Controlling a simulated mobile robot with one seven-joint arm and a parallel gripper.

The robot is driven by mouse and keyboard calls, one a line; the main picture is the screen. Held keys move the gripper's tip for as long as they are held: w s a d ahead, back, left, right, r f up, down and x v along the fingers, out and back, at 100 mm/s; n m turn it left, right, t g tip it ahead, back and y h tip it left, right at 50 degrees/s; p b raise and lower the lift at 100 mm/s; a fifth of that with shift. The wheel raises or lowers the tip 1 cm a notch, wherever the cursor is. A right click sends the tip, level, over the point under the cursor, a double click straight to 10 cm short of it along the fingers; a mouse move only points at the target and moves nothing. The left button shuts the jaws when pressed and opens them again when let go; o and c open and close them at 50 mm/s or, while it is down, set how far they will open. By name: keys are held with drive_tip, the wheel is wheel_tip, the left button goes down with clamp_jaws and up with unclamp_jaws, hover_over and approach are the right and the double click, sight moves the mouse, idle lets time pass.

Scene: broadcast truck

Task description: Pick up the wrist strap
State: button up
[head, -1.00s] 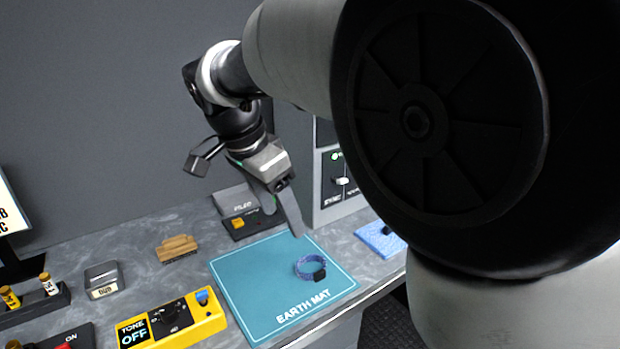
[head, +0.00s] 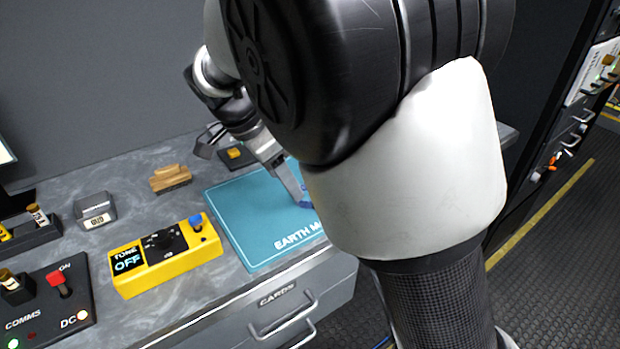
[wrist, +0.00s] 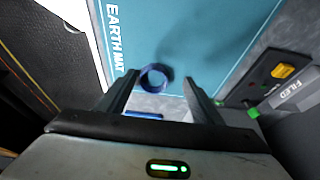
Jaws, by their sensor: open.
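The wrist strap is a blue ring (wrist: 143,80) on the teal earth mat (head: 258,225); it shows in the wrist view just ahead of and between the fingertips. In the head view my arm covers most of it. My gripper (wrist: 160,82) is open, with one finger to each side of the strap's line and nothing held. In the head view my gripper (head: 299,196) points down over the right part of the mat. The wrist view does not show clearly how far the fingertips are above the mat.
A yellow tone box (head: 165,255) stands left of the mat, with a wooden brush (head: 170,177) and a grey DUB block (head: 95,210) beyond. A dark box with a yellow button (wrist: 283,71) is right of the fingers. The desk's front edge is close to the mat.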

sight(291, 203)
drive_tip(key=b+x, duration=0.1)
drive_tip(key=x, duration=0.4)
drive_tip(key=shift+f+b, duration=0.1)
drive_tip(key=shift+b, duration=0.25)
drive_tip(key=c, duration=1.1)
